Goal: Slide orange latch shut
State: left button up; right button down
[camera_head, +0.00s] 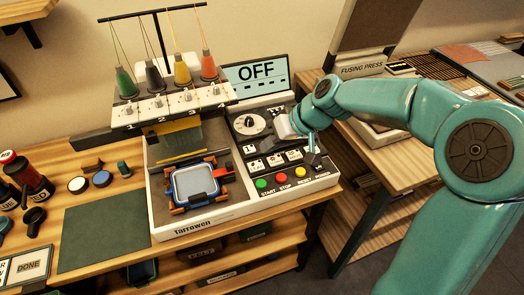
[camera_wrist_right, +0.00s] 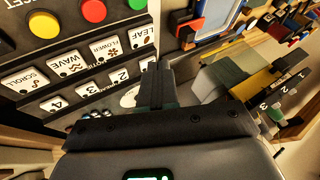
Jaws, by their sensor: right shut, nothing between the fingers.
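The embroidery machine (camera_head: 200,222) stands on the wooden table, with a blue hoop (camera_head: 193,183) in its white bed. Orange pieces sit around the hoop; the one at its right side (camera_head: 221,171) looks like the latch, but its exact position cannot be told. In the wrist view an orange piece (camera_wrist_right: 186,33) shows beside the hoop's edge at the top. My right gripper (camera_head: 313,147) is over the machine's control panel, right of the hoop and apart from the latch. Its fingers (camera_wrist_right: 158,85) are shut and empty. My left gripper is out of view.
The control panel (camera_head: 276,160) has pattern keys, a dial, and green, red and yellow buttons below my gripper. Several thread cones (camera_head: 182,68) stand above the hoop. A screen (camera_head: 257,72) reads OFF. A dark green mat (camera_head: 103,236) lies bare at the left.

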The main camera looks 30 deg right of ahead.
jog(key=v, duration=0.3)
jog(key=shift+s+d+r, duration=0.1)
jog(key=shift+d, duration=0.1)
jog(key=shift+d, duration=0.1)
dwell(0.4)
